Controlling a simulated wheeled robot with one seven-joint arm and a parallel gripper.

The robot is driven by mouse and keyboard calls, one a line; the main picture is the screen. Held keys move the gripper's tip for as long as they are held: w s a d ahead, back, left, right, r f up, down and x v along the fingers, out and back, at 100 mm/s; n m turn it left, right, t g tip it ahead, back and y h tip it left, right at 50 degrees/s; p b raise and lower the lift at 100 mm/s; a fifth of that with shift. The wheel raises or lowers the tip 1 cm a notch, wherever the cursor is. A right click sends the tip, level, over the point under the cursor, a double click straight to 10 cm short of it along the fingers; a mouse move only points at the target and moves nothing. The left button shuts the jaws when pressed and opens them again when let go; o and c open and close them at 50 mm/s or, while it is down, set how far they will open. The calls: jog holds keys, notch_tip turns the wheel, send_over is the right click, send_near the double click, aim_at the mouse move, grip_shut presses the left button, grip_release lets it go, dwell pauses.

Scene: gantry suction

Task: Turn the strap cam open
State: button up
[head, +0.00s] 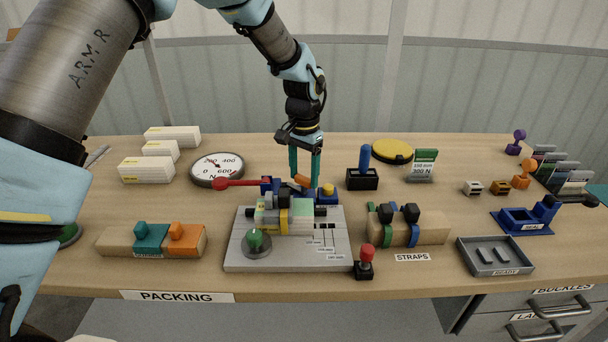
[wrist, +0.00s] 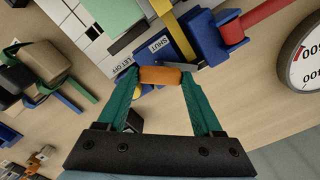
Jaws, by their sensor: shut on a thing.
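The strap cam shows as an orange handle (wrist: 160,76) in the wrist view, next to blue parts marked "SHUT" (wrist: 158,44) and "LET OFF" (wrist: 128,63). My gripper (wrist: 161,78) is shut on this handle, one teal fingertip at each end. In the head view the handle (head: 302,180) is a small orange patch between the fingers of my gripper (head: 305,181), behind the grey fixture plate (head: 235,255). A yellow strap (wrist: 172,32) runs beside the cam. The cam's pivot is partly hidden, and I cannot tell its exact angle.
A red lever (head: 238,183) reaches left from the blue block, near the round dial gauge (head: 217,168). A blue-handled switch (head: 364,170) stands close on the right. A strapped tan block (head: 432,230) and a grey tray (head: 494,257) lie farther right.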

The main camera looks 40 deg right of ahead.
aim_at(304, 177)
jog(key=m, duration=0.5)
jog(key=shift+m, duration=0.3)
jog(key=shift+m+p, duration=0.35)
jog(key=shift+m, duration=1.85)
jog(key=o, duration=1.4)
jog(key=shift+c, duration=0.2)
notch_tip(304, 177, up, 11)
jog(key=b, duration=0.2)
jog(key=shift+b, duration=0.35)
jog(key=shift+f, duration=0.1)
